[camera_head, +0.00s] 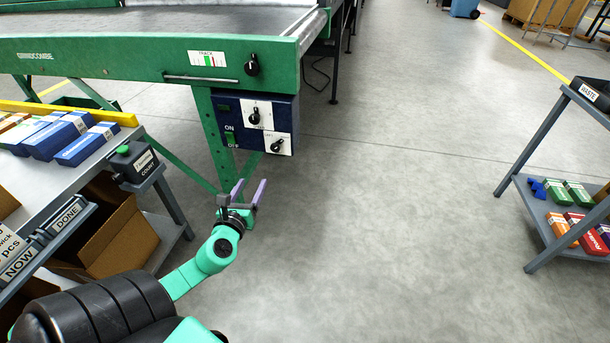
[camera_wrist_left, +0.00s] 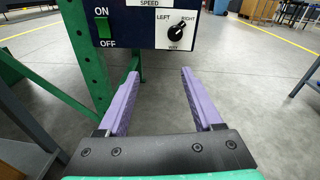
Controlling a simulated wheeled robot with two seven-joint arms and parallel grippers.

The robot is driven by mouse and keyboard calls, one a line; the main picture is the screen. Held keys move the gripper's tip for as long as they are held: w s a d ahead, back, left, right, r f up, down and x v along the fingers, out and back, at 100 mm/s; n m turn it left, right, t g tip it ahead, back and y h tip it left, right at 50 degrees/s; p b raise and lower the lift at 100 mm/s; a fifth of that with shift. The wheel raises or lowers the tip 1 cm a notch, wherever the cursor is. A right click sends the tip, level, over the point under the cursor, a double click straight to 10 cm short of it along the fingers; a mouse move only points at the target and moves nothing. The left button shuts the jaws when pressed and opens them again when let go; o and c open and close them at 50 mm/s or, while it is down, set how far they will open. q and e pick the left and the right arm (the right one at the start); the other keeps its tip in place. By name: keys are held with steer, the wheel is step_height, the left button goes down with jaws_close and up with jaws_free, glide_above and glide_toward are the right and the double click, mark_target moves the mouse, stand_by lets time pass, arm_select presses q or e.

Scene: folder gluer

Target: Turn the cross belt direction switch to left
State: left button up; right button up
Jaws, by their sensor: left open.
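The direction switch (camera_head: 277,146) is a black rotary knob on a white plate at the lower right of the dark blue control box (camera_head: 230,133). In the left wrist view the knob (camera_wrist_left: 177,33) sits under the words LEFT and RIGHT, and its pointer appears tilted toward RIGHT. My left gripper (camera_head: 251,187) has two purple fingers, spread apart and empty. It is below and in front of the box, not touching the knob. In the wrist view the fingers (camera_wrist_left: 160,76) reach toward the box from below. My right gripper is not in view.
A second knob (camera_head: 254,117) sits above the switch, and a green ON/OFF rocker (camera_head: 229,139) is to its left. A TRACK knob (camera_head: 252,65) is on the green conveyor frame (camera_head: 140,58). A table with blue boxes (camera_head: 88,146) stands left.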

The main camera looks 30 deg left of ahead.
mark_target(274, 148)
arm_select(q)
steer(key=w+a, duration=0.1)
steer(key=w, duration=0.3)
steer(key=w+r+m+t+b, duration=0.1)
steer(key=w, duration=0.4)
steer(key=w+a+r+m, duration=0.1)
steer(key=w, duration=0.3)
steer(key=shift+w+a+h+b, duration=0.35)
steer(key=shift+h+b, duration=0.05)
steer(key=shift+w+a, duration=0.1)
steer(key=shift+w, duration=0.25)
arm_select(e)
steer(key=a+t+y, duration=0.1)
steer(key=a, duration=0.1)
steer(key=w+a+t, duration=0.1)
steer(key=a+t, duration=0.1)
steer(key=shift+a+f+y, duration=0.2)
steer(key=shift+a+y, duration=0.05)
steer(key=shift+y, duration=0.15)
arm_select(q)
jaws_close()
